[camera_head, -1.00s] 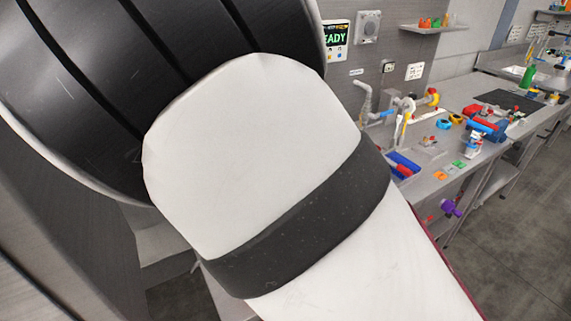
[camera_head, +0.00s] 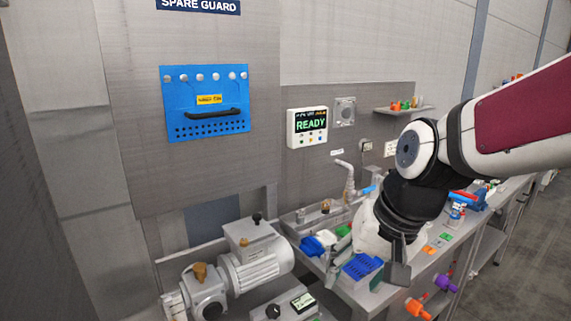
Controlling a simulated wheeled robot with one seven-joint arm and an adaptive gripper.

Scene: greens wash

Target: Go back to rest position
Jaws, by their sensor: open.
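My arm reaches in from the right edge and bends down at a joint. My gripper (camera_head: 394,268) hangs at its end, pointing down over the front of the counter beside a blue ribbed item (camera_head: 362,266). The gripper's fingers stand apart, and I see nothing held between them. I cannot tell whether a finger touches the counter items behind it. Part of the counter is hidden behind the wrist.
A grey motor-pump unit (camera_head: 258,268) stands at the lower left. A tap (camera_head: 347,180) and a wall shelf (camera_head: 404,109) are behind. Grey floor is open at right.

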